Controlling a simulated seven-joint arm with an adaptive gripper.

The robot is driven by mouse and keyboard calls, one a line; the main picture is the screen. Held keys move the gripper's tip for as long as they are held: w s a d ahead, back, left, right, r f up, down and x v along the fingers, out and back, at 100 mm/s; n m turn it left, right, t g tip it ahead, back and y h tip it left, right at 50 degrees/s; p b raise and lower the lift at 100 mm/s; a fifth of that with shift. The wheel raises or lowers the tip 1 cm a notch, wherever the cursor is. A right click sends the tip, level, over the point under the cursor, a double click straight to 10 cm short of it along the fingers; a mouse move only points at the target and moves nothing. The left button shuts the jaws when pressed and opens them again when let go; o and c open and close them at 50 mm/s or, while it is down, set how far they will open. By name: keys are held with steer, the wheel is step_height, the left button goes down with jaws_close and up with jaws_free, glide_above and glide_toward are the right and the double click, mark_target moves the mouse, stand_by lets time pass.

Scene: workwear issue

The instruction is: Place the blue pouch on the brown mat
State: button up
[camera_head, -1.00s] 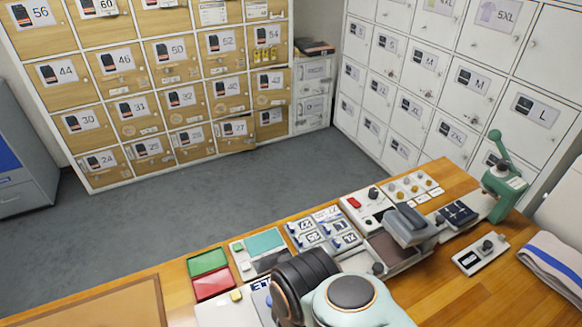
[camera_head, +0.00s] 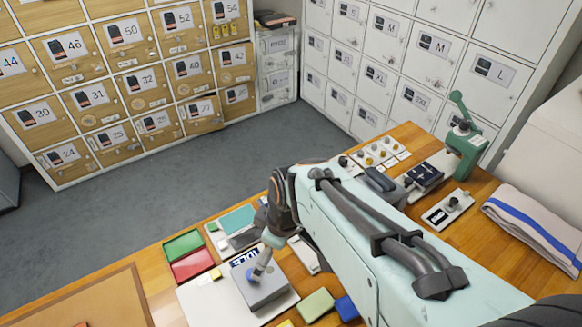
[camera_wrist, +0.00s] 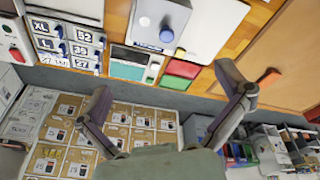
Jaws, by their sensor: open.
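The blue pouch is most likely the small blue item (camera_head: 346,308) at the bottom of the head view, partly hidden by my arm. The brown mat (camera_head: 112,300) lies at the table's left front, cut off by the frame. It also shows at the upper right of the wrist view (camera_wrist: 284,62), with a small orange item (camera_wrist: 268,78) over its edge. My gripper (camera_wrist: 162,78) is open, its fingers wide apart with nothing between them. In the head view my arm hides most of it. The blue item is not seen in the wrist view.
A grey box with a blue knob (camera_head: 264,288) stands on a white board. Green and red trays (camera_head: 188,256) lie beside the mat. A green pouch (camera_head: 316,305) lies next to the blue item. A green press (camera_head: 466,140) and folded towel (camera_head: 535,225) are at right. Lockers stand behind.

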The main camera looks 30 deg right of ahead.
steer(key=s+d+f+m+g, duration=0.1)
steer(key=d+f+m, duration=0.2)
steer(key=d+f, duration=0.5)
steer(key=s+d+f+m, duration=0.1)
steer(key=s+d+f, duration=0.1)
steer(key=s, duration=0.1)
steer(key=s+d+f+m+y, duration=0.1)
steer(key=s+d+f+m, duration=0.1)
steer(key=s+f, duration=0.1)
steer(key=s+d+f+m+g+y, duration=0.1)
steer(key=s+d+f+m, duration=0.1)
steer(key=s+d, duration=0.1)
steer(key=shift+s+f, duration=0.15)
steer(key=shift+s, duration=0.65)
steer(key=x, duration=0.6)
steer(key=shift+f, duration=0.2)
steer(key=c, duration=1)
steer(key=shift+o, duration=0.2)
